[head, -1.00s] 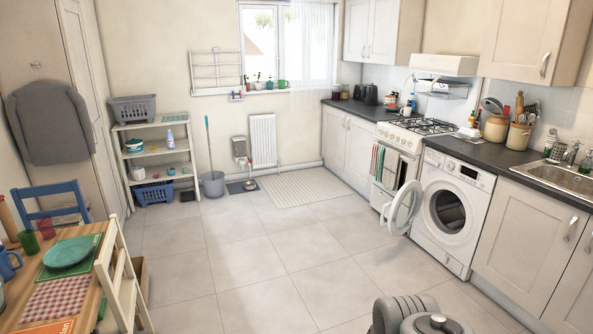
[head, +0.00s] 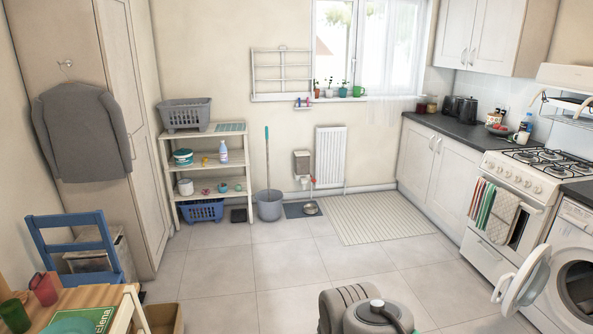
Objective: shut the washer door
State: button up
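The white washer (head: 573,222) stands under the counter at the right edge of the head view, partly cut off by the frame. Its round door (head: 525,278) is open and swung out to the left, standing well away from the dark drum opening (head: 580,290). Something dark shows inside the drum. A grey part of my arm shows at the bottom centre, left of the door and apart from it in the picture. My gripper is not in view.
The stove (head: 510,190) with hanging towels (head: 492,210) stands just left of the washer. The tiled floor (head: 290,272) is clear in the middle. A table (head: 85,298) and blue chair (head: 75,240) are at lower left; a shelf (head: 205,160) stands behind.

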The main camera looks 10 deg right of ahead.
aim_at(510, 299)
jog(key=z, duration=0.3)
jog(key=i, duration=1.4)
jog(key=z, duration=1.55)
jog(key=i, duration=0.95)
jog(key=z, duration=0.65)
jog(key=i, duration=1.1)
jog(key=u, duration=2.1)
